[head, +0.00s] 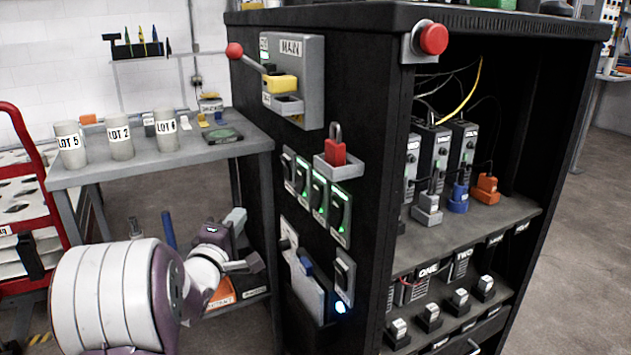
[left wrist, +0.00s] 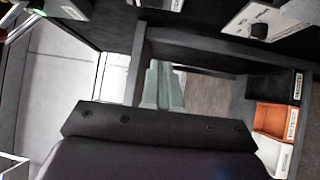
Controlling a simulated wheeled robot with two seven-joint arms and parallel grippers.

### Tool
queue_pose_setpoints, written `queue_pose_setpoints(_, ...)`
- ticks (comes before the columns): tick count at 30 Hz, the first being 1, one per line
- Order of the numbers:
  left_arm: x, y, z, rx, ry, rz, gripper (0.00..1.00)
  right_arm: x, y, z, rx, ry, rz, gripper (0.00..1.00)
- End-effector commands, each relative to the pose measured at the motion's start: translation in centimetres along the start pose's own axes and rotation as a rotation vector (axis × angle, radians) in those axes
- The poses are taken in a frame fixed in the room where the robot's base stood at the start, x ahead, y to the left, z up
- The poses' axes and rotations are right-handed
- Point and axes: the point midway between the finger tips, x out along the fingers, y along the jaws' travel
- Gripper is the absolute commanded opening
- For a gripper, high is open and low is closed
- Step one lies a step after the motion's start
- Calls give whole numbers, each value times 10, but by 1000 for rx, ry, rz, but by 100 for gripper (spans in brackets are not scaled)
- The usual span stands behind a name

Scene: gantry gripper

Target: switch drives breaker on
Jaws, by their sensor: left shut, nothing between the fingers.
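Several black breaker switches sit in a slanting row on the cabinet's dark side: a far one (head: 288,166), two in the middle (head: 301,176) (head: 318,193) and a near one (head: 340,213). Green lights show by them. Their labels are too small to read, so I cannot tell which is drives. My left gripper (head: 237,216) is left of and below the row, apart from the panel. Its grey fingers (left wrist: 165,86) are together and empty in the left wrist view. My right gripper is out of view.
Above the row is the MAIN box (head: 308,75) with a red-knobbed lever (head: 235,50). A red padlock (head: 335,152) and a red button (head: 433,39) jut out. Below are a separate switch (head: 344,277) and a pocket (head: 303,290). A grey table (head: 190,158) stands left.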

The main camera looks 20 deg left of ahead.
Motion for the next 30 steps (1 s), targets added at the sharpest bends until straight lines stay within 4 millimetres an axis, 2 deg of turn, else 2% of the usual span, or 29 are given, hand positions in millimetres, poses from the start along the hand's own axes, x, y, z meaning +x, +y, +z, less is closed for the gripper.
queue_pose_setpoints(1,1,12,4,-76,-25,48,0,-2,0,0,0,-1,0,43)
queue_pose_setpoints(3,0,23,9,-180,-55,95,0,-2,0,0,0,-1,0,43)
queue_pose_setpoints(6,-1,28,11,-265,-69,116,0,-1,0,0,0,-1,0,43)
queue_pose_setpoints(16,0,27,11,-285,-69,113,0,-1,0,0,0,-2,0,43)
queue_pose_setpoints(19,5,26,11,-284,-70,114,0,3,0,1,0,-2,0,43)
queue_pose_setpoints(23,25,26,13,-283,-72,116,0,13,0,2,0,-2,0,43)
queue_pose_setpoints(30,78,31,16,-282,-71,115,0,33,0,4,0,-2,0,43)
